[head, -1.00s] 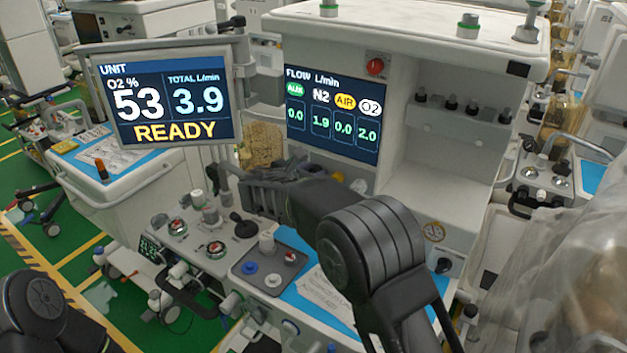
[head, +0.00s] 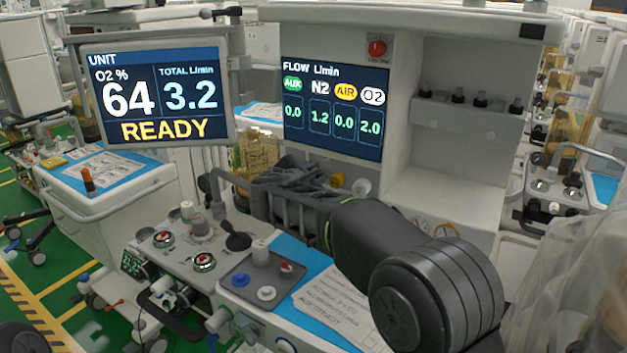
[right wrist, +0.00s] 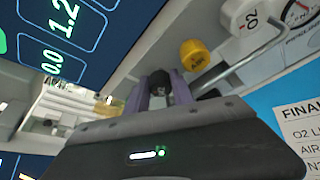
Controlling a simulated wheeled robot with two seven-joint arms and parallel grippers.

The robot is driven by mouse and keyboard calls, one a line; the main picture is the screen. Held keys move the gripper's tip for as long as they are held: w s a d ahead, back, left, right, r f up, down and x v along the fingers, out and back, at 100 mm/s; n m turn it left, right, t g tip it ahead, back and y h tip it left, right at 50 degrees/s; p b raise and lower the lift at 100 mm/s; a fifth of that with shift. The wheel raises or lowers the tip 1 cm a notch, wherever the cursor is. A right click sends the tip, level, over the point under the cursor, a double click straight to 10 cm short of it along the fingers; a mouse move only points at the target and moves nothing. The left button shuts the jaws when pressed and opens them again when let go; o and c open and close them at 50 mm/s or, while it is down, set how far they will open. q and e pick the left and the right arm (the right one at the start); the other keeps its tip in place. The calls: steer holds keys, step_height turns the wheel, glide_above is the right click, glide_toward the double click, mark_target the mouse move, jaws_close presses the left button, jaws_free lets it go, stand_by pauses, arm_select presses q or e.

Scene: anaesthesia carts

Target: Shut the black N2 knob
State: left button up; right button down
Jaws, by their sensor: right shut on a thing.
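The black N2 knob (right wrist: 158,86) shows in the right wrist view between the two fingers of my right gripper (right wrist: 159,92), which is shut on it. In the head view my right gripper (head: 262,190) reaches in below the flow screen, and the knob is hidden behind it. The flow screen (head: 334,108) reads N2 1.2, AIR 0.0, O2 2.0 and AUX 0.0. The unit screen (head: 156,92) reads O2 64 % and total 3.2 L/min. My left gripper is not in view.
The yellow AIR knob (right wrist: 194,54) and white O2 knob (right wrist: 240,17) sit right beside the held knob. Below are a grey tray (head: 240,285) with small caps and a paper sheet (head: 335,308) on the blue worktop.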

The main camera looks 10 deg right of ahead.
steer(key=c, duration=1.1)
jaws_free()
